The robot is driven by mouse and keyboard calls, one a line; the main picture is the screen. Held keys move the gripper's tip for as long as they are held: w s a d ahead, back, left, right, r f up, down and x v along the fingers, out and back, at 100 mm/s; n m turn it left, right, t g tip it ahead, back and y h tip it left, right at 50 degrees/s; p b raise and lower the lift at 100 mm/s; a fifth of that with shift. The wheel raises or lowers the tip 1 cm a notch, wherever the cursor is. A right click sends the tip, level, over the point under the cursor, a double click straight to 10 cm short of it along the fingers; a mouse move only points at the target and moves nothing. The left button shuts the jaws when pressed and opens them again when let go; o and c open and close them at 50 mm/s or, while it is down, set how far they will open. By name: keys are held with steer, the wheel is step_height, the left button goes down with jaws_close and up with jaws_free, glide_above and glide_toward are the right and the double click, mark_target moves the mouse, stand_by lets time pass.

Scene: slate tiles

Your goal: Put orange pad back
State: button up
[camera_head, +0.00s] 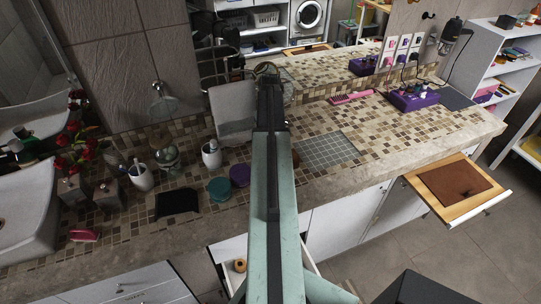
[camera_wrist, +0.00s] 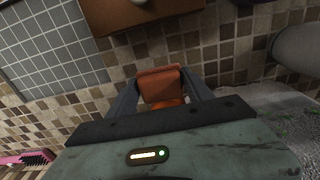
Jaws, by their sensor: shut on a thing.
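In the wrist view, the orange pad (camera_wrist: 162,86) is a small orange block held between the two fingers of my gripper (camera_wrist: 161,92). The gripper is shut on it, above the mosaic-tiled counter (camera_wrist: 215,65). In the head view my arm reaches away over the counter (camera_head: 195,140). It hides the pad and the fingertips there. A brown, flat-sided thing (camera_wrist: 110,18) with a pale round piece on it lies just beyond the pad in the wrist view.
A grey gridded mat (camera_head: 328,150) lies right of my arm. A pink brush (camera_head: 352,98) and a purple box (camera_head: 415,99) are farther back. Teal (camera_head: 219,189) and purple (camera_head: 240,175) jars stand left. A drawer with a brown panel (camera_head: 457,184) stands open at right.

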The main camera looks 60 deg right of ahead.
steer(key=shift+f, duration=0.35)
step_height(320, 180, down, 4)
steer(key=b, duration=0.4)
steer(key=shift+f, duration=0.25)
steer(key=shift+r, duration=0.25)
steer(key=shift+f, duration=0.25)
steer(key=o, duration=1.2)
steer(key=shift+r, duration=0.1)
step_height(320, 180, up, 13)
steer(key=p, duration=1.2)
steer(key=shift+f, duration=0.3)
